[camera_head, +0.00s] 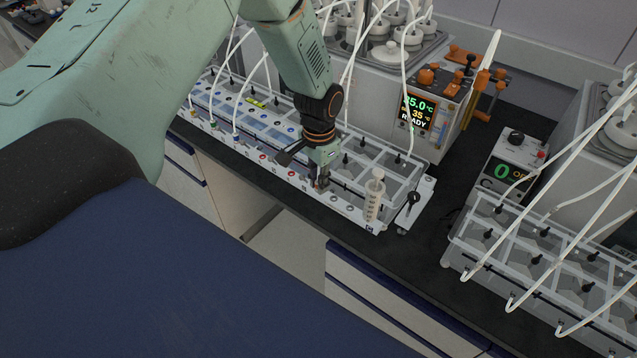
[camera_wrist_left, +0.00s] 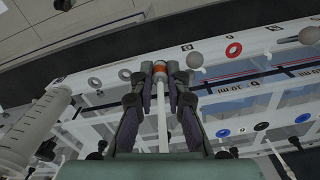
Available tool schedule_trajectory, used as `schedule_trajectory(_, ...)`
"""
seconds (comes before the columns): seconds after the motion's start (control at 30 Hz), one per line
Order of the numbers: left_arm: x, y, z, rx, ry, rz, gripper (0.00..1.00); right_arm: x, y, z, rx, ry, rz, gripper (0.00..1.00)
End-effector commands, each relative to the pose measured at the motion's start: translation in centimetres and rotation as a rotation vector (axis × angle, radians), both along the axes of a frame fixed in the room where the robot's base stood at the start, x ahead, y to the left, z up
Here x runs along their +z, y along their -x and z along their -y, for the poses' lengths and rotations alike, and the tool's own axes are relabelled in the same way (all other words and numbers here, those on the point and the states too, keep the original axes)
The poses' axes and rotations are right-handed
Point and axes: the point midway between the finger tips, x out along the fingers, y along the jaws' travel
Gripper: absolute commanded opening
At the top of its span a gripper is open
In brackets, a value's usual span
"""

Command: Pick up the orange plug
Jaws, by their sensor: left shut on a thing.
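The orange plug (camera_wrist_left: 160,68) shows in the wrist view as a small orange band between my fingertips, with a white tube or rod running back from it between the fingers. My left gripper (camera_wrist_left: 160,76) is shut on it. In the head view my left gripper (camera_head: 319,186) points down at the front rail of the white rack (camera_head: 345,207), near its right part. The plug is too small to make out clearly there. I cannot tell whether its lower end is still in the rail. My right gripper is not in view.
A syringe (camera_head: 374,198) stands upright at the rack's right end and also shows in the wrist view (camera_wrist_left: 33,128). White tubes (camera_head: 405,75) arch over the rack. A display unit (camera_head: 417,112) stands behind. A second clear rack (camera_head: 540,245) is at the right.

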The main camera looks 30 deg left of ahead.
Motion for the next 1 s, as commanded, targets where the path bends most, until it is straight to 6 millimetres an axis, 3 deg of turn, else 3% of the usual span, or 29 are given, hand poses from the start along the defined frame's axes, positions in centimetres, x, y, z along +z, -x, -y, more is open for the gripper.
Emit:
schedule_trajectory(0.17,1.5,0.0,0.0,0.001,0.001,0.000,0.01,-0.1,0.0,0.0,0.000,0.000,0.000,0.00)
schedule_trajectory(0.4,6.2,0.0,0.0,0.001,0.002,0.002,0.01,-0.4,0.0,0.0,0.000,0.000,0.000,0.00)
schedule_trajectory(0.6,9.0,0.0,0.0,0.001,0.001,0.000,0.01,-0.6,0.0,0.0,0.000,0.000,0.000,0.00)
schedule_trajectory(1.0,10.0,0.1,0.0,0.000,0.000,-0.003,0.01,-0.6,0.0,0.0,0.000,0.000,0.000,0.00)
